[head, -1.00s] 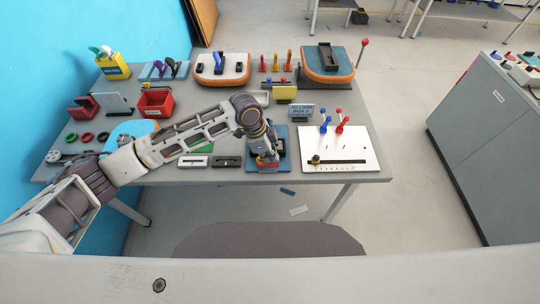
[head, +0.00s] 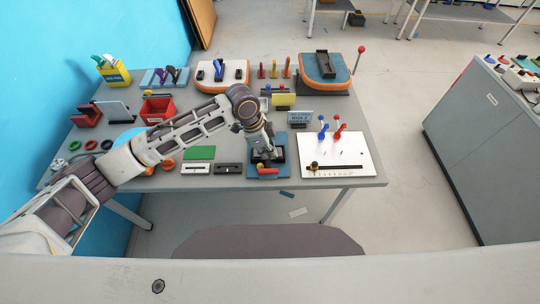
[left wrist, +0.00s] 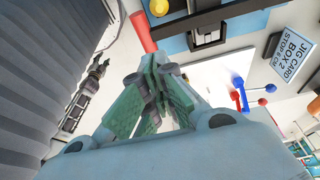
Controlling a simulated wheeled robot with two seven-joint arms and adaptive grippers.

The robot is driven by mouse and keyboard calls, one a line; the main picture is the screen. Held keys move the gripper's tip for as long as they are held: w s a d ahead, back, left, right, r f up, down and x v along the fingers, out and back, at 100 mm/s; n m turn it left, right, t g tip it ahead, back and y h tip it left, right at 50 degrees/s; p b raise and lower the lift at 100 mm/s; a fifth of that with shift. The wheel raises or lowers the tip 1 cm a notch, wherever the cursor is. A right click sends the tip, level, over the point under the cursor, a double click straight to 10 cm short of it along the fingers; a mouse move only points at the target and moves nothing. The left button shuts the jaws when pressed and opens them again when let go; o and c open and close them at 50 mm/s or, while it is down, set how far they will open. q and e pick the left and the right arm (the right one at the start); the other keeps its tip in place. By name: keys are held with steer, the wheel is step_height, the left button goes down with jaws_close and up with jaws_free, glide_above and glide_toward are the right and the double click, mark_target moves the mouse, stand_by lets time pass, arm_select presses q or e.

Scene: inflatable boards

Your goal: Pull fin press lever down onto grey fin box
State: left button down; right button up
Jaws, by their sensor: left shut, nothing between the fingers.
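A small press (head: 282,154) with a blue base and dark frame stands at the table's front edge. Its red handle (head: 268,171), with a yellow part beside it, points toward the front. My left gripper (head: 264,152) is over this press, shut and empty. In the left wrist view the closed fingertips (left wrist: 155,75) are close to the red handle (left wrist: 140,32); I cannot tell whether they touch. The grey fin box cannot be made out for certain under my gripper. A dark jointed shape in the left wrist view may be my right gripper (left wrist: 98,70), too small to read.
A white panel (head: 350,150) with blue and red levers lies right of the press. The jig card sign (head: 300,117) stands behind. Black and white strips and a green plate (head: 200,153) lie left. Padded boards (head: 326,68) stand at the back.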

arm_select(q)
steer(key=b+v, duration=0.1)
steer(key=v, duration=0.6)
steer(key=shift+r, duration=0.25)
stand_by(0.4)
